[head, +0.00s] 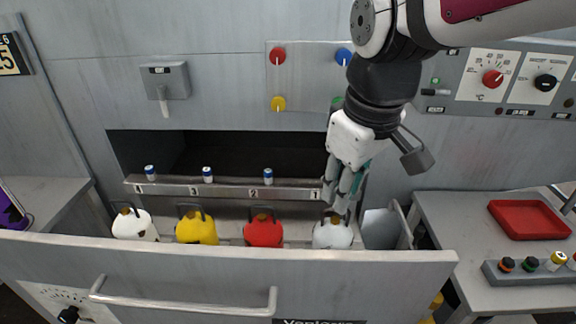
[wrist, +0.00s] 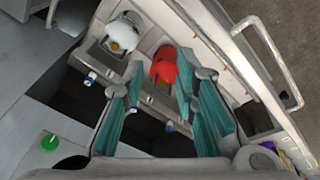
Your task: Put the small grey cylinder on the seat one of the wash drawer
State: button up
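The wash drawer (head: 240,268) is pulled open, with a rail (head: 228,190) marked 4, 3, 2, 1 from left to right. Small pale cylinders with blue bands stand at seat four (head: 150,172), seat three (head: 207,174) and seat two (head: 268,176). In the wrist view a similar small cylinder (wrist: 90,78) stands at the rail's end by the white jug, which looks like seat one. In the head view my gripper (head: 341,203) covers that spot. The gripper is open, its teal fingers apart and nothing seen between the tips, above the drawer's right end.
White (head: 134,224), yellow (head: 197,228), red (head: 263,231) and white (head: 332,234) jugs stand in the drawer beside a metal bin (head: 381,228). On the right bench are a red tray (head: 530,219) and a rack (head: 525,279) of coloured-top cylinders. The dark recess lies behind the rail.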

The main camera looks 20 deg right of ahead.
jog(key=s+a+f+m+t, duration=0.1)
jog(key=s+m, duration=0.3)
jog(key=s, duration=0.4)
jog(key=shift+s+a, duration=0.25)
jog(key=shift+a, duration=0.5)
notch_tip(320, 180, up, 2)
jog(key=shift+r+t+p, duration=0.25)
jog(key=shift+t+p, duration=0.05)
jog(key=shift+p, duration=0.65)
